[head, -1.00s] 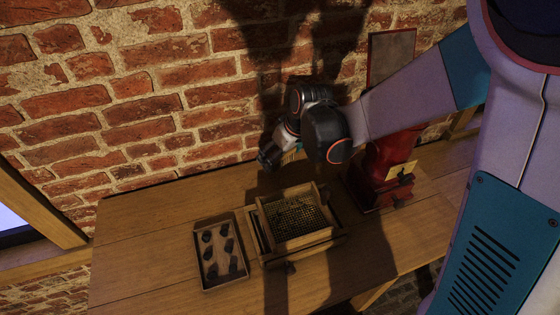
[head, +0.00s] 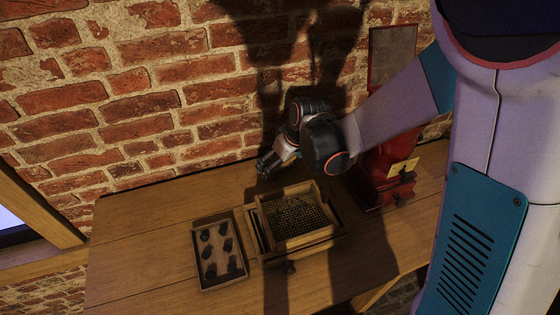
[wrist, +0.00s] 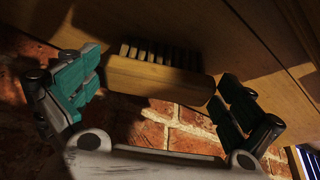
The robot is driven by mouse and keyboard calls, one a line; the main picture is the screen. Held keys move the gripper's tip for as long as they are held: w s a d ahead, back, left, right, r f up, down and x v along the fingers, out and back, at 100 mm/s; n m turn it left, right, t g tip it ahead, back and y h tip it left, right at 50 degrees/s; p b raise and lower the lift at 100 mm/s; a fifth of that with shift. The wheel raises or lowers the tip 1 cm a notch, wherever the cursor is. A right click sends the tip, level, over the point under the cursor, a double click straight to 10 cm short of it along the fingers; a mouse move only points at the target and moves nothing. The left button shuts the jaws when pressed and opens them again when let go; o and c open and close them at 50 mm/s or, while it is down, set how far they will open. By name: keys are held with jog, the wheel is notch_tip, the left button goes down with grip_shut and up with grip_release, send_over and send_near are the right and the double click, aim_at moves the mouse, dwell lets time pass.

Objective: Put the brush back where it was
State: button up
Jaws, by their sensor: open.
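The brush shows in the wrist view as a pale wooden block (wrist: 158,82) with a row of dark bristles along one side, facing the wooden table. My gripper (wrist: 157,90) is open, with teal finger pads on either side of the brush. A gap shows at the left end; the right pads are close to the other end, and I cannot tell if they touch. In the head view my gripper (head: 268,166) is low over the back of the table near the brick wall, and I cannot make out the brush there.
On the table (head: 140,235) stand a wooden sieve box (head: 262,222) with mesh and a tray (head: 222,284) of several dark lumps. A red machine (head: 375,190) with a yellow label stands to the right. The table's left part is clear. The brick wall is close behind.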

jog(key=shift+s+d+r+p, duration=0.1)
jog(key=shift+r+p, duration=0.2)
jog(key=shift+r, duration=0.25)
jog(key=p+v, duration=0.3)
jog(key=v, duration=0.8)
jog(key=s+d+r+m+t+h, duration=0.1)
jog(key=s+d+r+m, duration=0.3)
jog(key=s, duration=0.4)
jog(key=s+d+r+m+t+h, duration=0.1)
jog(key=s+d+r+m+t, duration=0.1)
jog(key=s+d+r, duration=0.4)
jog(key=s+d+m, duration=0.1)
jog(key=s+d, duration=0.2)
jog(key=shift+d+m+t+h, duration=0.3)
jog(key=shift+d+m+h, duration=0.05)
jog(key=shift+m+h, duration=0.05)
